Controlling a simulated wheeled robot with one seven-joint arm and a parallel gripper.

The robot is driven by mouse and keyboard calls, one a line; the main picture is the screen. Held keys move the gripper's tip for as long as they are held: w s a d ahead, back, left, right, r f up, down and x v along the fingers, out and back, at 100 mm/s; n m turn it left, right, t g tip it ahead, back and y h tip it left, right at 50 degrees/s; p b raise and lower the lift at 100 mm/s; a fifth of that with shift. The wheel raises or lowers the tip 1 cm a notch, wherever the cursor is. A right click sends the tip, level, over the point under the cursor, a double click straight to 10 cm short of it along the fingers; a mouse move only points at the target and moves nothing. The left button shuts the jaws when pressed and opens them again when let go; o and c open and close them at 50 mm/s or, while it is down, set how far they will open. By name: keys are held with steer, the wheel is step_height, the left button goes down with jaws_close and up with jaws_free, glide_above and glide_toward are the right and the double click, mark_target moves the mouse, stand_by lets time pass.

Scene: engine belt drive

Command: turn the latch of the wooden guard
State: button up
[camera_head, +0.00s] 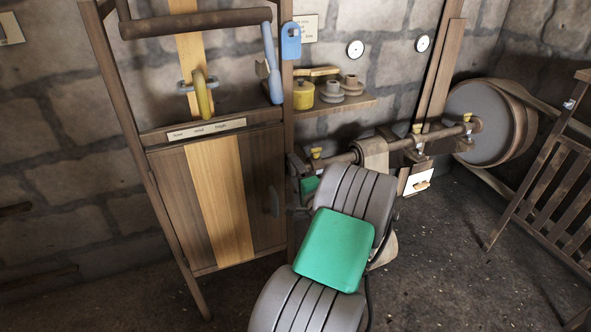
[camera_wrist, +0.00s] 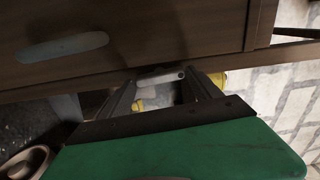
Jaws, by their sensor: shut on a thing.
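The wooden guard (camera_head: 269,165) is a plank door with one pale board, closed in its frame at the left of the head view. A grey handle (camera_head: 274,201) stands on its right side; it also shows at the upper left of the wrist view (camera_wrist: 62,47). My gripper (camera_wrist: 160,82) is at the guard's edge in the wrist view, its two dark fingers around a small grey latch lever (camera_wrist: 160,77). The fingers are shut on this lever.
A blue lever (camera_head: 271,65) and a yellow hook (camera_head: 202,94) are above the guard. A shelf (camera_head: 352,104) with a yellow pot and grey pulleys is to the right. A shaft (camera_head: 440,136) with a large wheel (camera_head: 482,125) runs beyond my arm. A slatted wooden rail (camera_head: 560,185) stands far right.

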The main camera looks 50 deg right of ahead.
steer(key=shift+m, duration=0.6)
steer(key=o, duration=1.4)
steer(key=shift+s, duration=0.1)
steer(key=v, duration=0.7)
steer(key=shift+s+a, duration=0.15)
steer(key=shift+s, duration=0.15)
